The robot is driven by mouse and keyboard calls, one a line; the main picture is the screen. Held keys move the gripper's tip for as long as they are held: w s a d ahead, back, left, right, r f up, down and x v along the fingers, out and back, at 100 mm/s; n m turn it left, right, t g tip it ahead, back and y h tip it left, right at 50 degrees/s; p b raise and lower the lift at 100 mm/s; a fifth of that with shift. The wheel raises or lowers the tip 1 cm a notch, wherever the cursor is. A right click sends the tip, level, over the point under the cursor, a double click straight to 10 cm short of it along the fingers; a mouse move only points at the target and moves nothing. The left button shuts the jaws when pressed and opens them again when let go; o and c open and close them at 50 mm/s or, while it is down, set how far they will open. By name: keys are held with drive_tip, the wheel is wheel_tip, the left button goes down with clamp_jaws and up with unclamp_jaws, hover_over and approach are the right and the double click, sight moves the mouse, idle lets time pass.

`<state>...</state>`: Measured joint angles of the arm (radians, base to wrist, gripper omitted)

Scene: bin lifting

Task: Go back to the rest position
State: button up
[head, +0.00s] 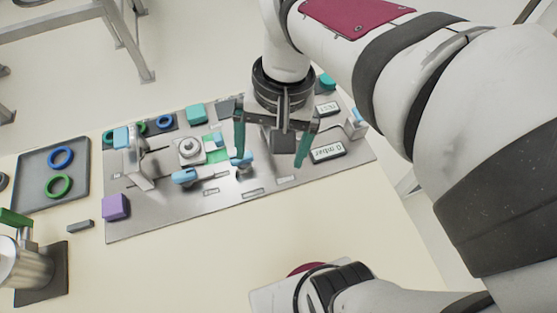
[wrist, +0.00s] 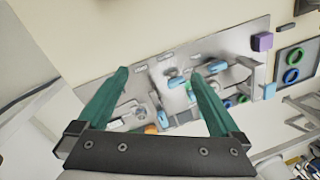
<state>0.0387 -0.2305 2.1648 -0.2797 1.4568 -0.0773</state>
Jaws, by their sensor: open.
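My gripper (head: 271,160) hangs above the right part of a metal board in the head view. Its two teal fingers are spread apart with nothing between them. In the wrist view my gripper (wrist: 168,75) also shows open, with the board beyond the fingertips. The metal board (head: 150,220) lies on the table and carries light-blue handles (head: 185,176), a grey knob block (head: 191,150) and a display reading "0 mbar" (head: 328,152). My fingers look clear of these parts, but the exact height is hard to tell.
A grey tray (head: 32,180) with a blue ring (head: 61,157) and a green ring (head: 58,186) lies at the left. A purple block (head: 116,207) sits on the board's front left corner. A metal cylinder (head: 25,268) stands front left. The table's front middle (head: 190,270) is bare.

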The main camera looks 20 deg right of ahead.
drive_tip(key=s+a+f, duration=0.1)
drive_tip(key=s+f, duration=0.3)
drive_tip(key=s, duration=0.6)
drive_tip(key=shift+a+f+m, duration=0.2)
drive_tip(key=shift+f+m, duration=0.1)
drive_tip(key=shift+s, duration=0.1)
